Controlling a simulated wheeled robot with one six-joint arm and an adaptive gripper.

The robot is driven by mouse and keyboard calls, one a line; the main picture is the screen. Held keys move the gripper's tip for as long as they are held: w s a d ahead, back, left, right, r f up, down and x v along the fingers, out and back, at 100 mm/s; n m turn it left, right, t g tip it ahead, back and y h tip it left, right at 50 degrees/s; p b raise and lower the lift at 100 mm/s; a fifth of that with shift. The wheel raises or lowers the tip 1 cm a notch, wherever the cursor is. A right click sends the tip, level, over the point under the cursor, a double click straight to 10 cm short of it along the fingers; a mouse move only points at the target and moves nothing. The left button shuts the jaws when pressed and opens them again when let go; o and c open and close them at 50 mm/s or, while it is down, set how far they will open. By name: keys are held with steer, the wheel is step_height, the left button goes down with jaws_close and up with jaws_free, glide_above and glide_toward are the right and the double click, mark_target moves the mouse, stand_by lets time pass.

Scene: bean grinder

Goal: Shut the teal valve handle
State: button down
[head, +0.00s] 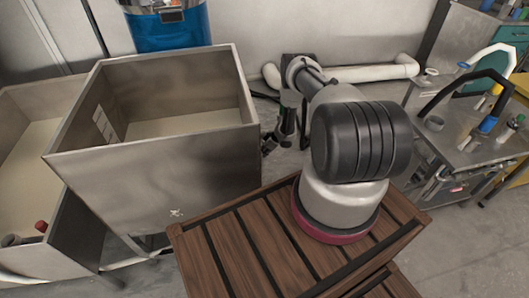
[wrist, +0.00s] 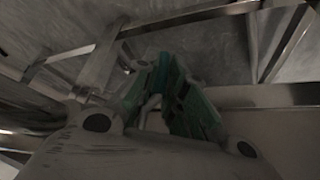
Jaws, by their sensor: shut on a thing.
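My gripper is shut on the handle. A pale, narrow piece shows between the teal surfaces. The exact contact and the handle's angle are hard to tell. In the head view, my gripper (head: 269,145) is low, beside the right wall of the large metal bin (head: 160,180). The handle cannot be made out there.
Metal bars (wrist: 190,14) cross above the gripper in the wrist view. A slatted wooden surface (head: 235,255) is in front in the head view. A white pipe (head: 350,75) runs along the back wall. A metal worktable (head: 460,140) stands at the right.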

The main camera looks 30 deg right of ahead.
steer(key=shift+a, duration=0.1)
steer(key=c, duration=1.5)
jaws_free()
steer(key=shift+o, duration=0.2)
steer(key=shift+r, duration=0.1)
steer(key=v, duration=1.2)
